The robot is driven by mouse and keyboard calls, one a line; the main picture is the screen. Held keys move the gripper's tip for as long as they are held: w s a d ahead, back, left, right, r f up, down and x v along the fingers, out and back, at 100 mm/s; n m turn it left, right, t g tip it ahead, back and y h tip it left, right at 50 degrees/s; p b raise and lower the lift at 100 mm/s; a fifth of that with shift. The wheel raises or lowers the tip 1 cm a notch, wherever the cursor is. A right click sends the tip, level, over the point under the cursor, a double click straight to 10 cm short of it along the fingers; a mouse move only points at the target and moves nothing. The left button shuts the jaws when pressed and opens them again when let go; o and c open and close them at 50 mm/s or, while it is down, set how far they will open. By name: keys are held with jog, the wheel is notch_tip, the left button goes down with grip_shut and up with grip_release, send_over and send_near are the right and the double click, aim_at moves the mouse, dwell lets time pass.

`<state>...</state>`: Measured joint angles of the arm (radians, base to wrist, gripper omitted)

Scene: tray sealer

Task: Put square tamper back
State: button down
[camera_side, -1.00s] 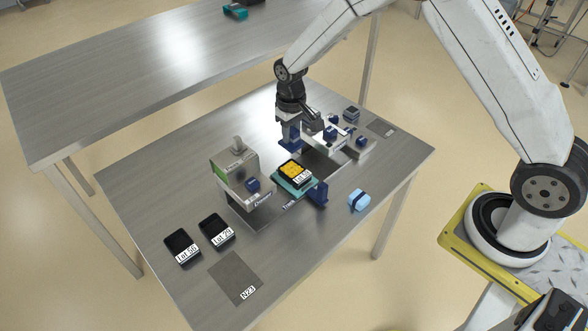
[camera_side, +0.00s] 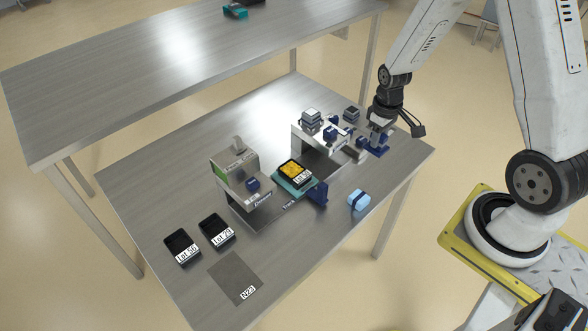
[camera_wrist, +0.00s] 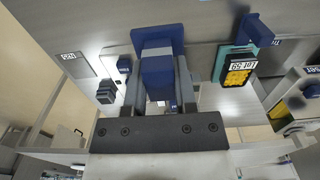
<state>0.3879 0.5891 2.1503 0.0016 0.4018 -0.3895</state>
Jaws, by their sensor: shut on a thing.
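The blue square tamper (camera_side: 376,148) has a flat square plate and an upright block handle. My gripper (camera_side: 381,132) is shut on it near the right corner of the table. In the wrist view, the tamper (camera_wrist: 157,62) sits between the two fingers of my gripper (camera_wrist: 160,92), with its wide plate farthest from the wrist. A grey labelled mat shows in the wrist view (camera_wrist: 78,66), left of the tamper. In the side view my gripper and the tamper cover that area. I cannot tell whether the plate touches the table.
A silver bridge (camera_side: 303,139) with blue knobs stands left of the tamper, a grey block stack (camera_side: 311,117) on top. Another stack (camera_side: 351,113) is behind. A yellow-filled tray (camera_side: 292,170), the sealer (camera_side: 232,170) and a light blue block (camera_side: 359,200) are farther left and forward.

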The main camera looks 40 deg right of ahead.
jog(key=s+d, duration=0.2)
jog(key=s, duration=1)
jog(key=shift+d, duration=0.3)
jog(key=shift+w, duration=0.1)
jog(key=w+d+f, duration=0.1)
jog(key=w+f, duration=0.1)
jog(key=w, duration=0.1)
jog(key=w+d+f, duration=0.2)
jog(key=w+f, duration=0.1)
jog(key=w, duration=0.1)
jog(key=w+d+f, duration=0.2)
jog(key=w+f, duration=0.1)
jog(key=w, duration=0.1)
jog(key=shift+d, duration=0.25)
jog(key=shift+w+d+f, duration=0.3)
jog(key=shift+w+f, duration=0.2)
jog(key=shift+f, duration=0.15)
jog(key=shift+w+f, duration=0.15)
jog(key=shift+f, duration=0.05)
jog(key=shift+d+f, duration=0.1)
jog(key=shift+f, duration=1.5)
jog(key=shift+f, duration=0.15)
